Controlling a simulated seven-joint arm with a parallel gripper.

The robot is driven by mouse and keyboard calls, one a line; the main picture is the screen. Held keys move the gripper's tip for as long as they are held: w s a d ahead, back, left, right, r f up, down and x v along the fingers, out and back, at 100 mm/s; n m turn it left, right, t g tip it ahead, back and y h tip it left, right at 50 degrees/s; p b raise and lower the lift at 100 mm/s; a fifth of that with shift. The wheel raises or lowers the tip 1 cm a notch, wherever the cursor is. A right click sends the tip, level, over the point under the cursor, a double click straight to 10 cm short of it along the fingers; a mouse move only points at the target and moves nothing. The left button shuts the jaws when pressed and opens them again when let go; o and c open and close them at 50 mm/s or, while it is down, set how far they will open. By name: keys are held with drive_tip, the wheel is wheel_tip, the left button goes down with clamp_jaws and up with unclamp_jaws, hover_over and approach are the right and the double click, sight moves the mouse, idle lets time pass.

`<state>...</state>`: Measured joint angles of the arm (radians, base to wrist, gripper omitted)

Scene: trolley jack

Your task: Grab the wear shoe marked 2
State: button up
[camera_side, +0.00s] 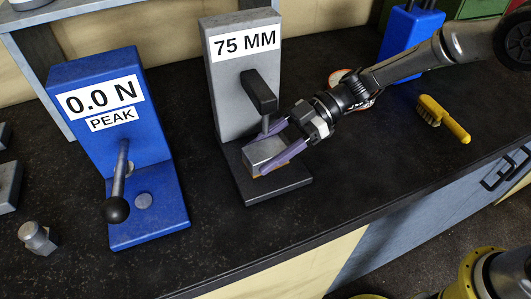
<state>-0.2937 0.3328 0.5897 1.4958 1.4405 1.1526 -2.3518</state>
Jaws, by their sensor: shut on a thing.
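A grey metal block (266,150) with a thin orange strip along its lower edge sits between the purple fingers of my gripper (267,158). My gripper is shut on this block, over the dark base of the grey stand marked 75 MM (222,95). The block looks like a wear shoe, but no number 2 can be read on it from here. I cannot tell whether it rests on the base or hangs just above it.
A blue gauge marked 0.0 N PEAK (78,72) with a black-knobbed lever stands left. A yellow brush (443,118) and a blue container (408,38) are at the right. Small metal pieces (37,238) lie far left. The dark bench's front (300,240) is clear.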

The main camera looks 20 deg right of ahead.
clamp_jaws()
drive_tip(key=shift+w+r, duration=0.1)
drive_tip(key=shift+r, duration=0.2)
drive_tip(key=shift+r, duration=0.1)
